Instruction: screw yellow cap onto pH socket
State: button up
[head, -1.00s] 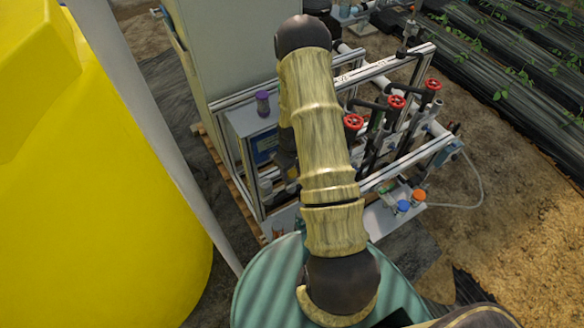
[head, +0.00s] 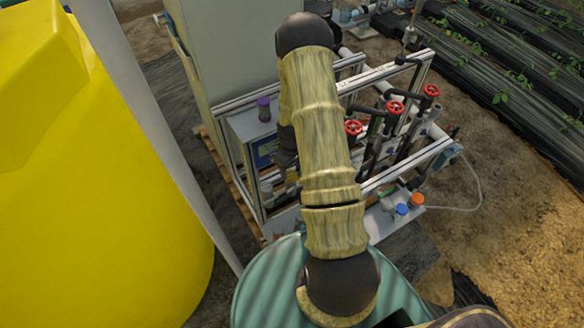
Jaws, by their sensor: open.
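I cannot make out the yellow cap or the pH socket. My own arm covers the middle of the head view and hides part of the skid (head: 390,85). My gripper is not in view; the far part of the arm drops down behind its upper link. On a light shelf at the skid's lower front, a blue cap (head: 402,210) and an orange cap (head: 417,200) sit side by side, right of my arm.
Red valve handwheels (head: 395,108) and dark pipes rise on the right. A large yellow tank (head: 90,200) and a grey post (head: 150,130) fill the left. Bare ground (head: 510,240) lies right.

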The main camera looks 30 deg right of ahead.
jog(key=shift+r+p, duration=0.4)
jog(key=shift+r, duration=0.3)
jog(key=o, duration=0.6)
jog(key=shift+r+p, duration=3.2)
jog(key=shift+r, duration=1.3)
